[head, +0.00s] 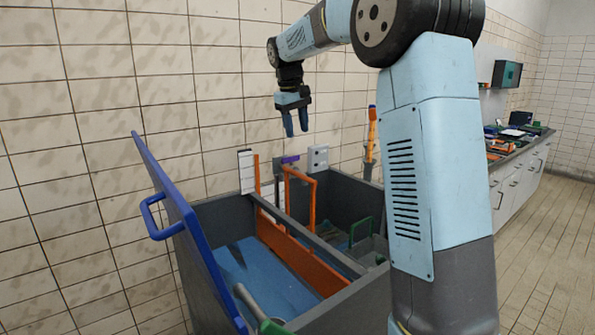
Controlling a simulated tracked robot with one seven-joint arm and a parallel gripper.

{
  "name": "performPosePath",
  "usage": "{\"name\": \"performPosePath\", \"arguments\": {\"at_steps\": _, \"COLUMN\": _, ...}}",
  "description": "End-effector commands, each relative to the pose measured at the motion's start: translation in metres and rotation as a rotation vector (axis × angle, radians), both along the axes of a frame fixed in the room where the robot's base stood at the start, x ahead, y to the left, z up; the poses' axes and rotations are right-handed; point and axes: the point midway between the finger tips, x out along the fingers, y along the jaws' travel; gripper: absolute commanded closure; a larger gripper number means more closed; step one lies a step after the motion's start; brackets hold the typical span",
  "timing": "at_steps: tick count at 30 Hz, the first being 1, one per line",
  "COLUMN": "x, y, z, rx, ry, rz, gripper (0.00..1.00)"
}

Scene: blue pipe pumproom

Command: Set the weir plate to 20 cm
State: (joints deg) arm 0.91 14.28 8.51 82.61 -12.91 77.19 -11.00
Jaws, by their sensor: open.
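The orange weir plate (301,257) stands across the inside of the grey tank (330,317), below a grey crossbar. An orange upright frame (313,200) rises at its far end; I cannot tell whether the two are joined. A white scale board (246,172) stands beside a thin orange upright at the tank's back edge. Its markings are too small to read. A small purple part (290,159) sits near the top of the orange frame. My gripper (296,127) is open and empty, fingers down, above the purple part and apart from it.
The tank's blue lid (184,225) with a blue handle stands raised at the left. Blue water (262,278) or floor shows inside. A grey pipe and green parts lie in the tank. A tiled wall is behind. A cluttered workbench (520,145) stands at the right.

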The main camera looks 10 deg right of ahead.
Motion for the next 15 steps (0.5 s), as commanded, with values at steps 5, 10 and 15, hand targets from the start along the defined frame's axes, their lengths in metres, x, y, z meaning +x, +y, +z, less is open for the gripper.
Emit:
{"name": "performPosePath", "arguments": {"at_steps": 5, "x": 0.042, "y": 0.001, "z": -0.018, "rx": -0.011, "ry": 0.042, "rz": 0.02, "gripper": 0.56}}
{"name": "performPosePath", "arguments": {"at_steps": 10, "x": 0.059, "y": 0.002, "z": -0.027, "rx": -0.016, "ry": 0.059, "rz": 0.03, "gripper": 0.56}}
{"name": "performPosePath", "arguments": {"at_steps": 15, "x": 0.063, "y": 0.0, "z": -0.036, "rx": -0.017, "ry": 0.065, "rz": 0.032, "gripper": 0.56}}
